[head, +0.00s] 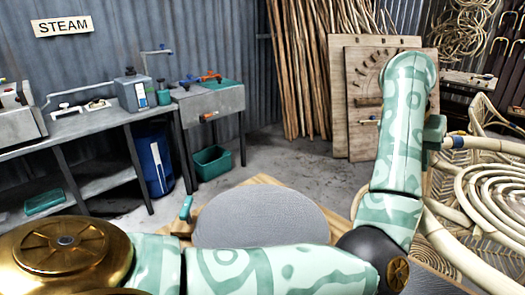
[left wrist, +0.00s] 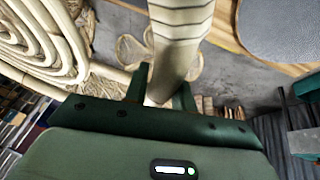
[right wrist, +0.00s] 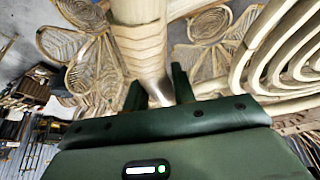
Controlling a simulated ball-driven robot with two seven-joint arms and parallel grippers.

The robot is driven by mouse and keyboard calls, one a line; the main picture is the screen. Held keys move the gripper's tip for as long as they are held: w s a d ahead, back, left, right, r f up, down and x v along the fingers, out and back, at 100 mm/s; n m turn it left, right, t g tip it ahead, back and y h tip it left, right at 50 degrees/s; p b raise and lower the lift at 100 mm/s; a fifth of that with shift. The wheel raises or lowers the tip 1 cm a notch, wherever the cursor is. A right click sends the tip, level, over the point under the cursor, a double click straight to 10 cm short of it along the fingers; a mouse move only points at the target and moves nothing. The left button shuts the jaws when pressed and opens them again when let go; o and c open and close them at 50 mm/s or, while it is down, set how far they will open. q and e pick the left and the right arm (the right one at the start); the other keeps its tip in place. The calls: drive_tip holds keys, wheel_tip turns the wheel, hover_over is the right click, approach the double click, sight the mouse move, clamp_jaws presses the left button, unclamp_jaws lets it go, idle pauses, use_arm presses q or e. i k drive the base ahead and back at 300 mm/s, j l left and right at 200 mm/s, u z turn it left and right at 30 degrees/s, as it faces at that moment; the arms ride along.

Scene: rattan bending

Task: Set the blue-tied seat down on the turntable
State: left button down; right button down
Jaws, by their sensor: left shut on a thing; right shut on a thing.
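The seat (head: 497,190), a pale rattan spiral in a bent frame, is at the right of the head view and cut off by its edge. A small blue band (head: 459,141) shows on its frame. My left gripper (head: 436,134) is shut on a rattan pole of it; in the left wrist view the jaws (left wrist: 162,92) close on a wrapped pole (left wrist: 178,40). My right gripper (right wrist: 160,92) is shut on another wrapped pole (right wrist: 140,45). The turntable (head: 262,214), a grey disc, is left of the seat and bare where visible; my left arm hides its front.
A wooden board lies under the turntable, with a teal handle (head: 186,208) at its left. Workbench (head: 70,130) and sink (head: 215,105) stand behind left. Wooden panels (head: 365,85) and rattan poles (head: 300,60) lean at the back. More woven rattan pieces (right wrist: 70,40) lie near the seat.

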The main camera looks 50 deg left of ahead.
sight(261, 224)
drive_tip(key=k+j, duration=0.1)
drive_tip(key=j, duration=1.1)
drive_tip(key=k+j, duration=0.15)
drive_tip(key=j, duration=1)
drive_tip(key=k+j, duration=0.15)
drive_tip(key=j, duration=0.45)
